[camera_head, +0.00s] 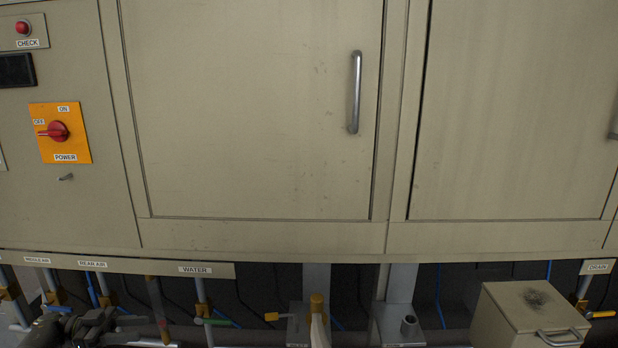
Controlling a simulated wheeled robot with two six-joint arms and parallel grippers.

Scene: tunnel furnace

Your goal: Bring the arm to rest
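My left gripper (112,327) is at the bottom left edge of the head view, dark and small, in front of the pipes under the furnace cabinet. Its fingers blend into the dark background, so I cannot tell whether they are open or shut. I see no object held in it. It is below the cabinet front (255,235) and apart from the doors and switches. My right gripper is not in view.
Above are a closed door with an upright handle (355,92), a second closed door (515,110), and a red power knob (57,131) on an orange plate. Valves and pipes run below the WATER label (206,269). A beige box (503,318) stands at lower right.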

